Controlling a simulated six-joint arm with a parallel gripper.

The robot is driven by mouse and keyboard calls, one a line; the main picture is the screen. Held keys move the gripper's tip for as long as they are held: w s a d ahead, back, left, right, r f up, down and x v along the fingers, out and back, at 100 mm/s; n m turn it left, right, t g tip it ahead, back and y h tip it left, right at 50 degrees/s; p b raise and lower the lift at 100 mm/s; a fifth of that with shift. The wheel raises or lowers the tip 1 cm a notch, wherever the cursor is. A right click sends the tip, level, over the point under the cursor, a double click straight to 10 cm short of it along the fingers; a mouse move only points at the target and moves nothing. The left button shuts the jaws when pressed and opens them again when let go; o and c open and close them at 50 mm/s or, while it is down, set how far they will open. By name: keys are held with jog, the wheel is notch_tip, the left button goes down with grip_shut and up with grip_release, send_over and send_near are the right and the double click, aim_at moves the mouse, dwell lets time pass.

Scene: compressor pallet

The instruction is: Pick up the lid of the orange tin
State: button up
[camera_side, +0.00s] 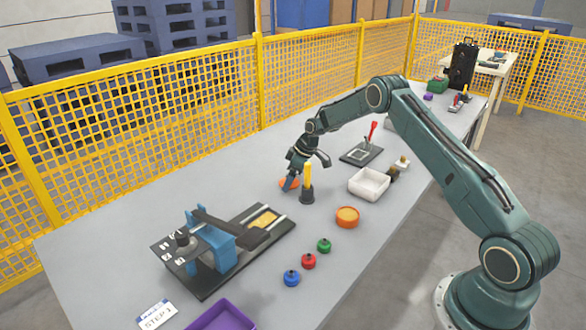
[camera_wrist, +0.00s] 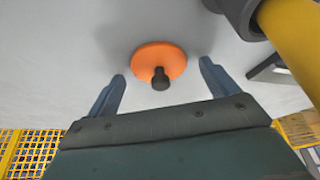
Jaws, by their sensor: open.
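The orange lid (camera_wrist: 150,57), a flat round disc with a dark knob (camera_wrist: 160,79), lies on the grey table. In the side view the lid (camera_side: 288,183) is partly hidden by my gripper. My gripper (camera_side: 290,184) is open, pointing down close above the lid. In the wrist view my gripper (camera_wrist: 162,78) has its two fingers on either side of the knob, with nothing between them touching. The orange tin (camera_side: 347,216) stands apart, to the right and nearer the camera.
A yellow-handled tool in a dark holder (camera_side: 307,190) stands upright close beside my gripper; its yellow shaft (camera_wrist: 290,35) also fills the wrist view's upper right. A white tray (camera_side: 369,184) is further right. A blue clamp fixture (camera_side: 215,245) sits front left. Table at the back left is clear.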

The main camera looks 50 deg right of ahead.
jog(key=shift+c, duration=0.4)
jog(key=c, duration=1)
jog(key=shift+o, duration=0.2)
jog(key=shift+r, duration=0.1)
notch_tip(320, 180, up, 20)
jog(key=shift+f, duration=0.1)
